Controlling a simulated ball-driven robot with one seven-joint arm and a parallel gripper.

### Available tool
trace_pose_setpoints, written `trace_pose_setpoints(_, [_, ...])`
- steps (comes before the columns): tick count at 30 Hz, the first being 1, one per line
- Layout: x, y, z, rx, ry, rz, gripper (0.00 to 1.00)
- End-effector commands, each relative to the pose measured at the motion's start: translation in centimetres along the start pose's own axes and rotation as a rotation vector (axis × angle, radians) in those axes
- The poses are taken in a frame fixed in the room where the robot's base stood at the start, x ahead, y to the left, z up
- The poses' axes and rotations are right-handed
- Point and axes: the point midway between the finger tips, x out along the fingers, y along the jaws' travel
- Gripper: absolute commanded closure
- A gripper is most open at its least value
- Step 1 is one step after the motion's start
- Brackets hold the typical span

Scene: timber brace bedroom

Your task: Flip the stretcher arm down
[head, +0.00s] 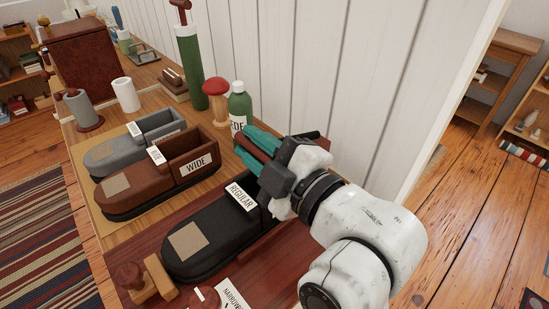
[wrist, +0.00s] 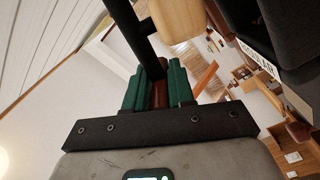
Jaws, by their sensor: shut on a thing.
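My gripper (head: 250,152) has teal fingers and reaches over the heel end of the black shoe-shaped piece (head: 205,240) labelled REGULAR. In the wrist view my gripper (wrist: 158,78) is shut on a narrow reddish-brown part (wrist: 157,88), which looks like the grip of the stretcher arm. A black bar (wrist: 128,22) runs up from near the fingers, beside a pale wooden piece (wrist: 178,18). The fingers and wrist hide most of the arm and its pivot, so its angle is hard to tell. The black piece also shows in the wrist view (wrist: 292,25), upper right.
A brown shoe-shaped piece labelled WIDE (head: 150,187) and a grey one (head: 115,155) stand to the left. A green bottle (head: 240,105), a red-topped wooden knob (head: 217,98) and a tall green cylinder (head: 191,65) stand close behind my gripper. A white plank wall (head: 350,80) borders the bench.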

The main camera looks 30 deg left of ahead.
Motion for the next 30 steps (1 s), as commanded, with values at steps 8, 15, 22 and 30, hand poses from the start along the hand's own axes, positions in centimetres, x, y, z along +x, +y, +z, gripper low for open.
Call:
trace_pose_setpoints(8, [0.3,-2.6,0.9,-0.083,-0.001,-0.003,1.00])
trace_pose_setpoints(15, [0.3,-3.1,1.2,-0.080,-0.003,-0.002,1.00])
trace_pose_setpoints(22, [0.2,-3.2,1.3,-0.078,-0.004,-0.003,1.00])
trace_pose_setpoints(30, [0.2,-3.1,1.4,-0.078,-0.006,-0.003,0.74])
